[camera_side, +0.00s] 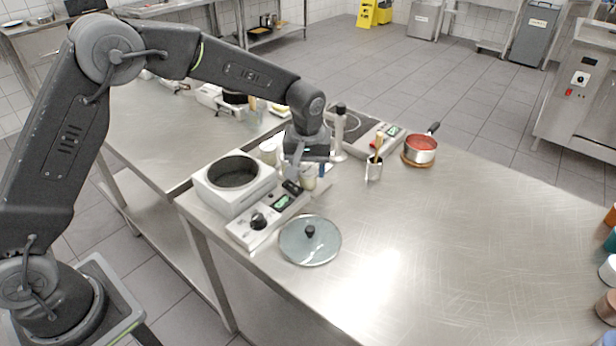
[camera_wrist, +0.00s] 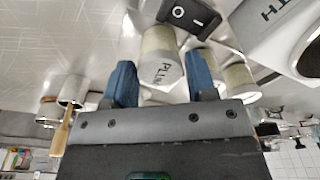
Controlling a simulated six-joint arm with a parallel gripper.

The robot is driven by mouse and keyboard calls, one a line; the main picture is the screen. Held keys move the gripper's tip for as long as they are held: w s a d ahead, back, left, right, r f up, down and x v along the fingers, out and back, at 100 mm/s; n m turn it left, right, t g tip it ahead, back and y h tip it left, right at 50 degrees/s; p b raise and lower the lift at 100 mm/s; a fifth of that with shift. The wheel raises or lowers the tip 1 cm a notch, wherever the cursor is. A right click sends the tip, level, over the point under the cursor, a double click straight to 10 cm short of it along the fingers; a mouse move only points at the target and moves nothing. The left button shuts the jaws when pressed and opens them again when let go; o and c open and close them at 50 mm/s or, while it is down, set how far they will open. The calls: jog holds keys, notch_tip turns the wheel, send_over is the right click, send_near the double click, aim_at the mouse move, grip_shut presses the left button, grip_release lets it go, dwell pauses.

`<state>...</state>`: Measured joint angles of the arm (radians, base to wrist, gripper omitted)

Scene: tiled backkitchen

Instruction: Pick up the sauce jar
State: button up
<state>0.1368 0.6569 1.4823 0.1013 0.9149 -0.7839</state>
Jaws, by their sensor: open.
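A small jar (camera_wrist: 160,66) with a pale greenish body and a white part lettered "PLIN" shows between my fingers in the wrist view. It shows in the side view as a pale jar (camera_side: 308,181) just under my gripper (camera_side: 309,170). My gripper (camera_wrist: 161,78) is open, with one blue finger on each side of the jar. I cannot tell whether either finger touches it. Two similar jars (camera_wrist: 238,82) stand close beside the right-hand finger in the wrist view. I cannot read their labels, so which one is the sauce jar is not certain.
A white cooker with a round pot well (camera_side: 235,185) and a control panel stands close left of my gripper. A glass lid (camera_side: 310,240) lies in front. A utensil cup (camera_side: 374,170) and a red saucepan (camera_side: 421,148) stand right. The counter's right-hand middle is clear.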

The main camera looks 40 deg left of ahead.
jog(key=shift+a+f, duration=0.1)
jog(key=shift+f, duration=0.65)
jog(key=shift+c, duration=0.4)
jog(key=c, duration=0.5)
jog(key=shift+r, duration=0.1)
jog(key=shift+c, duration=0.2)
jog(key=shift+w, duration=0.1)
